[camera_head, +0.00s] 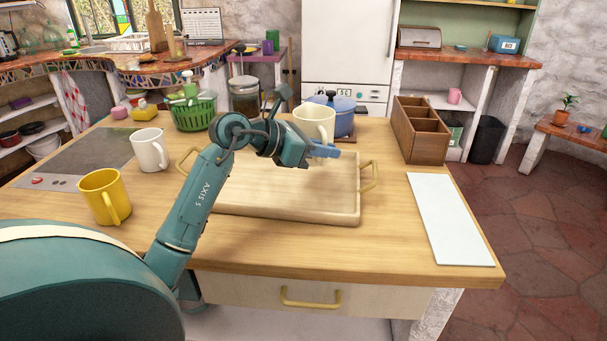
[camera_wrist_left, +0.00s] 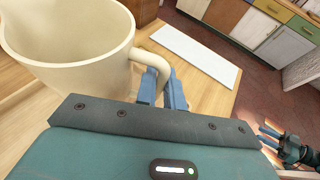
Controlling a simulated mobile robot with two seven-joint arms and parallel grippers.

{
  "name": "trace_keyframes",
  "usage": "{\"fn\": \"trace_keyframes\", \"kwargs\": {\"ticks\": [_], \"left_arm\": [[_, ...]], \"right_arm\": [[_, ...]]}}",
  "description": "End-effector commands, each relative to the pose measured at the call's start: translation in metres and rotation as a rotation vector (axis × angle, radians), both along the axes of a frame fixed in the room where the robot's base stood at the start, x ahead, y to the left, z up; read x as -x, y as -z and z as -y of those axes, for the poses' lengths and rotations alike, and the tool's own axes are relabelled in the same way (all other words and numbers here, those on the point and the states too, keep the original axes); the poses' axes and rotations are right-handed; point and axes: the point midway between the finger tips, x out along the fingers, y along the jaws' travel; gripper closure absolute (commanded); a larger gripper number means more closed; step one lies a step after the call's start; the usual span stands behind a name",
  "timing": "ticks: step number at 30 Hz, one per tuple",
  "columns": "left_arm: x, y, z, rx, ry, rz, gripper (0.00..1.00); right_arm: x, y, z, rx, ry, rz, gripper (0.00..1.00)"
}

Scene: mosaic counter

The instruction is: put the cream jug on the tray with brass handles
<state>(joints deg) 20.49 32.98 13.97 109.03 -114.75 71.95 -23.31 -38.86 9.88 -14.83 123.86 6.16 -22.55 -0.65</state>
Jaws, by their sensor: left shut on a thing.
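The cream jug (camera_head: 313,121) is upright in the head view, at the far edge of the tray in the picture; its height above it is hard to tell. My left gripper (camera_head: 325,151) is shut on its handle. In the left wrist view the jug (camera_wrist_left: 70,50) fills the upper left, its handle between the blue fingers (camera_wrist_left: 162,90). The pale wooden tray with brass handles (camera_head: 290,212) lies on the counter below my left arm, which hides part of it. My right gripper (camera_wrist_left: 269,136) shows small in the wrist view, fingers apart and empty.
A yellow mug (camera_head: 100,197) and a white mug (camera_head: 148,151) stand left of the tray. A blue pot (camera_head: 344,117) stands behind the jug. A wooden compartment box (camera_head: 420,131) and a white board (camera_head: 449,220) are on the right. The counter in front of the tray is clear.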

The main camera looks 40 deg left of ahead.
Motion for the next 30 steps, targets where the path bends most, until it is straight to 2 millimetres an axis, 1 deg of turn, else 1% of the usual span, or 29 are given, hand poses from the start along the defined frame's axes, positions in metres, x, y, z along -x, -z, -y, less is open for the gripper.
{"fn": "trace_keyframes", "kwargs": {"ticks": [1,3,8,12,15,18,24,28,29,30], "left_arm": [[0.000,0.011,0.000,0.003,-0.001,0.000,1.00],[0.000,0.021,0.000,0.003,-0.001,0.001,1.00],[0.000,0.035,0.000,0.001,-0.001,0.003,1.00],[0.000,0.056,0.000,0.003,-0.002,0.001,1.00],[0.000,0.067,0.000,0.001,-0.002,0.002,1.00],[0.000,0.070,0.000,-0.002,-0.002,0.005,1.00],[-0.001,0.070,0.000,-0.003,-0.001,0.005,1.00],[-0.001,0.074,0.000,-0.003,-0.001,0.004,1.00],[0.000,0.074,0.000,-0.002,-0.001,0.001,0.88],[0.000,0.074,0.000,-0.001,-0.001,0.001,0.84]], "right_arm": [[0.000,0.001,0.000,-0.001,0.000,0.000,0.64],[0.000,0.001,0.000,-0.001,0.001,0.001,0.64],[0.000,0.001,0.000,-0.001,0.001,0.002,0.64],[0.000,0.001,0.000,-0.002,0.002,0.001,0.64],[0.000,0.001,0.000,-0.002,0.002,0.002,0.64],[0.000,0.001,0.000,-0.003,0.003,0.002,0.64],[0.000,0.001,0.000,-0.003,0.003,0.003,0.64],[-0.001,0.004,0.000,-0.007,0.004,0.002,0.64],[-0.001,0.003,0.000,-0.009,0.004,0.002,0.64],[-0.001,0.002,0.000,-0.008,0.004,0.002,0.64]]}}
